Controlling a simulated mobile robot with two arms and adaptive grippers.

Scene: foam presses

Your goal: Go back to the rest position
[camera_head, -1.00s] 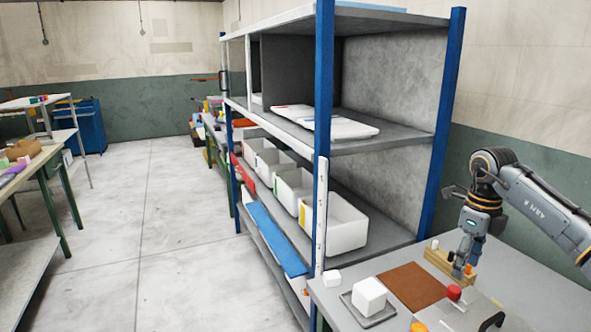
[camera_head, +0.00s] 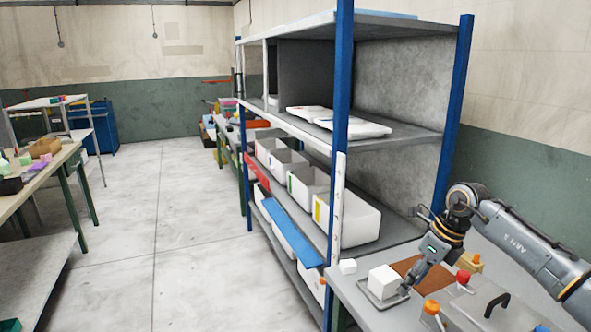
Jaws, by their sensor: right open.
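My right gripper (camera_head: 406,288) is open and points down over the grey table at the lower right. Its fingertips are close to the right side of a white cube (camera_head: 383,280); I cannot tell whether they touch it. The cube sits on a small grey tray (camera_head: 388,301). A brown mat (camera_head: 405,263) lies behind the gripper, partly hidden by it. My left gripper is not in view.
A small white block (camera_head: 348,266), a wooden block (camera_head: 469,263), a red knob (camera_head: 463,277), an orange knob (camera_head: 432,307) and a black handle (camera_head: 497,304) crowd the table. A shelf with white bins (camera_head: 350,222) stands behind. Floor (camera_head: 170,240) is clear at left.

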